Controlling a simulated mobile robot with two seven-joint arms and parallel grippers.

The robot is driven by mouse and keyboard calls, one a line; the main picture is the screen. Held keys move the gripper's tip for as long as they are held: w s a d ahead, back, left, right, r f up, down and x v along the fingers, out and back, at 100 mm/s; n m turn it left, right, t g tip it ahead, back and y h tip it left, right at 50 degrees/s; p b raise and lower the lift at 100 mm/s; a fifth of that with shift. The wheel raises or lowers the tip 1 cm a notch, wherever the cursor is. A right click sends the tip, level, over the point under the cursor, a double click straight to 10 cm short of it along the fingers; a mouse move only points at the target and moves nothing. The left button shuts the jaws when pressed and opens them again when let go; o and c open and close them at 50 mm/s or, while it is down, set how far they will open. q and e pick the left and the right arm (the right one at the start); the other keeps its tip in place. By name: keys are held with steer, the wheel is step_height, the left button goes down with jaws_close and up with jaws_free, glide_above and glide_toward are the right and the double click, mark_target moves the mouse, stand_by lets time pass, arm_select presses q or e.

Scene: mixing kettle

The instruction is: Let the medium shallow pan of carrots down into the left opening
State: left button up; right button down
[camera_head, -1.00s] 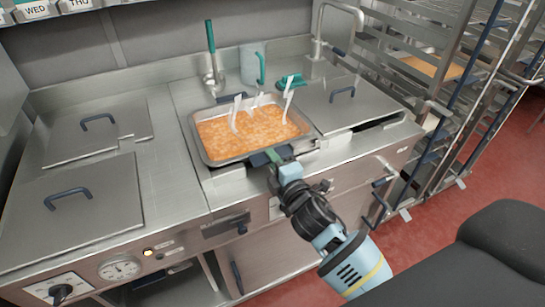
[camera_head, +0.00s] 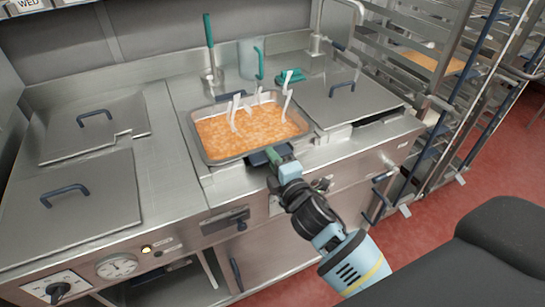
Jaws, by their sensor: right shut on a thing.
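The shallow metal pan of carrots (camera_head: 250,130), full of orange pieces, sits over the middle of the steel counter, between the closed lids on the left and the lid on the right. White curved utensils or handles stand up from its far part. My right gripper (camera_head: 272,156) is shut at the pan's near edge, on its rim or handle; the exact grip is partly hidden. The opening under the pan is hidden, so I cannot tell whether the pan is in it or above it. My left gripper is not in view.
Lids with dark handles cover the left of the counter (camera_head: 85,205) and the right side (camera_head: 345,100). A green-handled ladle (camera_head: 209,45), a clear jug (camera_head: 252,60) and a green item (camera_head: 291,76) are behind the pan. A metal rack (camera_head: 440,80) stands at right.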

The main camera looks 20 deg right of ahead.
steer(key=c, duration=1.6)
jaws_free()
steer(key=shift+o, duration=1)
steer(key=shift+f, duration=0.2)
steer(key=o, duration=0.4)
steer(key=shift+s, duration=0.1)
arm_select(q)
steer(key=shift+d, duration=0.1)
arm_select(e)
steer(key=shift+f, duration=0.15)
steer(key=shift+s, duration=0.1)
steer(key=shift+s+f, duration=0.1)
steer(key=shift+s, duration=0.5)
steer(key=shift+c, duration=0.3)
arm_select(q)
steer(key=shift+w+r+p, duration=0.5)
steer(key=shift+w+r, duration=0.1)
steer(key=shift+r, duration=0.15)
arm_select(e)
steer(key=shift+o, duration=0.2)
steer(key=shift+s+d, duration=0.1)
steer(key=shift+s, duration=2.7)
